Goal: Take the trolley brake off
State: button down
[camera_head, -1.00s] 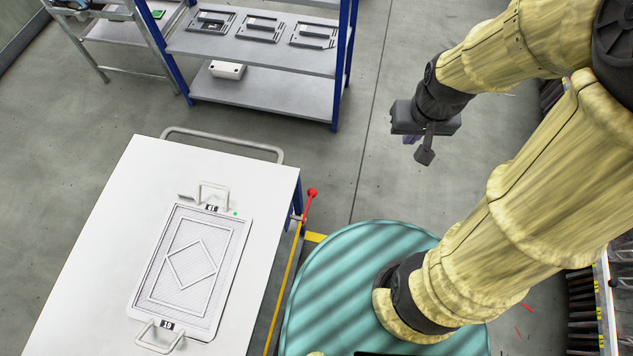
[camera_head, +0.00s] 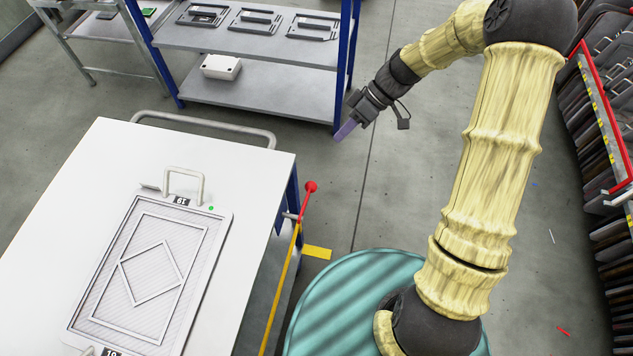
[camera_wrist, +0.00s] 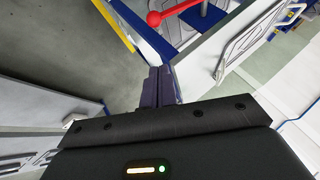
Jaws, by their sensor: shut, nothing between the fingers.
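The trolley (camera_head: 262,165) stands at the left of the head view with a white top and a tubular push handle at its far end. A red-knobbed lever (camera_head: 311,187) stands up at its right side; I take it for the brake. In the wrist view its red knob (camera_wrist: 154,19) shows near the top, beyond my fingertips. My gripper (camera_head: 345,131) is shut and empty, in the air above the floor, apart from the lever and farther back. It also shows in the wrist view (camera_wrist: 161,84).
A framed plate (camera_head: 150,268) with two handles lies on the trolley top. A blue-post shelf (camera_head: 250,90) with several trays stands behind. A red-edged rack (camera_head: 603,115) is at the right. Open floor lies between.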

jog(key=shift+w+a+f+n, duration=0.2)
jog(key=shift+a+f+n, duration=0.05)
jog(key=shift+f+n, duration=0.05)
jog(key=s+d+f+x, duration=0.1)
jog(key=d+x, duration=0.1)
jog(key=x, duration=1.1)
jog(key=shift+d+f, duration=0.15)
dwell(0.3)
